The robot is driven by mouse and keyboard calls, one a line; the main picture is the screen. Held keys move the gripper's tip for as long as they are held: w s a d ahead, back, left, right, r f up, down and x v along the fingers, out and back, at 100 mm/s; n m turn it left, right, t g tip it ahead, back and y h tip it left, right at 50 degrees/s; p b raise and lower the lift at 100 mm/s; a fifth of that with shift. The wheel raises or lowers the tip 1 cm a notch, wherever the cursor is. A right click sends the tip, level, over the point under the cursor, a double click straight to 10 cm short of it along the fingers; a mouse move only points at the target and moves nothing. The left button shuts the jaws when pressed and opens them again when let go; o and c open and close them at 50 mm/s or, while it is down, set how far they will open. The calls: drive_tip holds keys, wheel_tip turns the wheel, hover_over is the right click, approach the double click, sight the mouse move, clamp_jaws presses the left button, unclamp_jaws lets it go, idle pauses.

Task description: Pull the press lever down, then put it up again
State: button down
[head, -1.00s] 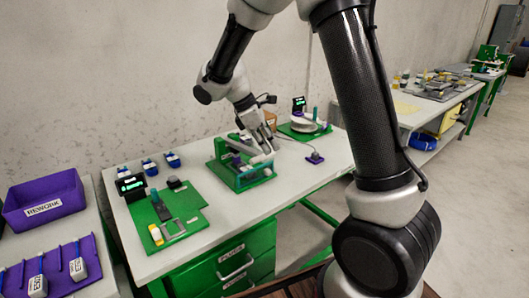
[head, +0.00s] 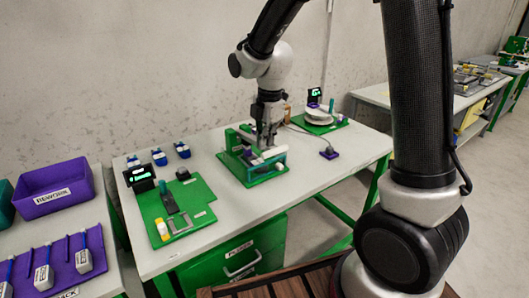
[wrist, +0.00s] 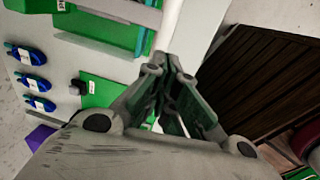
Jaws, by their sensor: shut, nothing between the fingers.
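The press (head: 238,160) is a green fixture on a green base near the middle of the white bench. A pale bar, which looks like its lever (head: 271,153), lies low across its front right side, partly hidden by my gripper. My gripper (head: 266,146) points down over the press, close to this bar; I cannot tell if they touch. In the wrist view my gripper (wrist: 172,98) has its fingers together with nothing held. The pale bar (wrist: 172,22) runs up from just beyond the fingertips, and part of the green press (wrist: 105,33) shows at the upper left.
A green board (head: 202,205) with a small display stands left of the press, with several blue parts behind it. A purple block (head: 328,153) with a cable lies to the right. Another green fixture (head: 306,124) stands behind it. A purple bin (head: 52,207) is on the left bench.

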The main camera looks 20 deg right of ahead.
sight(264, 156)
drive_tip(key=shift+w+a+f, duration=0.1)
drive_tip(key=shift+w+f, duration=0.05)
drive_tip(key=shift+f, duration=1.05)
drive_tip(key=shift+w+a+f, duration=0.1)
drive_tip(key=shift+w+f, duration=0.05)
drive_tip(key=shift+f, duration=1)
drive_tip(key=shift+s+d+f, duration=0.1)
drive_tip(key=shift+f, duration=0.8)
